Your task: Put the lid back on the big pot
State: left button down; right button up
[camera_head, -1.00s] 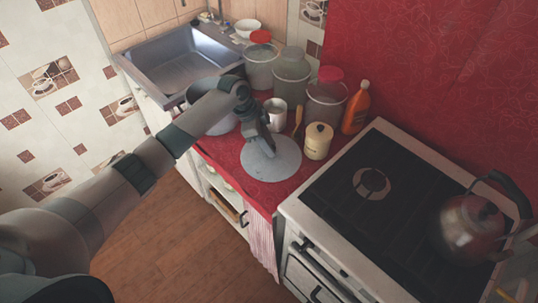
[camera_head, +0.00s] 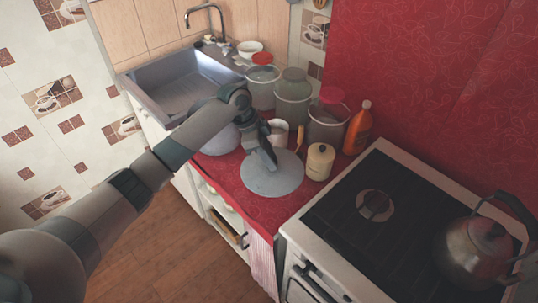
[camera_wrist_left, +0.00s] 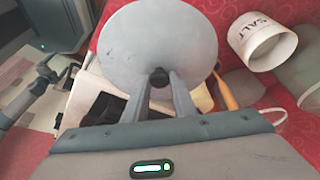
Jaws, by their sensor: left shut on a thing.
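The lid (camera_head: 272,180) is a flat grey disc over the red counter, left of the cream canister. In the left wrist view the lid (camera_wrist_left: 150,40) shows its round face and a small black knob (camera_wrist_left: 158,77). My left gripper (camera_head: 270,160) is shut on the lid's knob, with its fingers (camera_wrist_left: 160,84) on either side of it. Whether the lid touches the counter cannot be told. The big pot (camera_head: 222,143), pale grey, stands near the sink, largely hidden behind my left arm. My right gripper is not in view.
The cream canister (camera_head: 319,162), a white mug (camera_head: 278,132), several lidded jars (camera_head: 292,98) and an orange bottle (camera_head: 358,130) crowd the counter's back. The stove (camera_head: 400,220) with a kettle (camera_head: 474,250) is at right; the sink (camera_head: 180,85) is at back left.

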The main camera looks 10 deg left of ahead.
aim_at(261, 181)
pick_arm(q)
jog(key=s+f+n, duration=0.1)
jog(key=s, duration=0.1)
jog(key=s+a+n+t+b, duration=0.1)
jog(key=s+n, duration=0.1)
jog(key=s+a+f+n+t+b, duration=0.1)
jog(key=s+n, duration=0.1)
jog(key=shift+s+f+y, duration=0.15)
jog(key=shift+f+y, duration=0.2)
jog(key=shift+y, duration=0.05)
jog(key=s+a+n+t+y+b, duration=0.1)
jog(key=s+a+n+y+b, duration=0.2)
jog(key=s+n, duration=0.6)
jog(key=shift+s+a+r+n+t+y+b, duration=0.2)
jog(key=shift+s+a+n+t+y+b, duration=0.1)
jog(key=shift+a+n, duration=0.4)
jog(key=shift+d, duration=0.1)
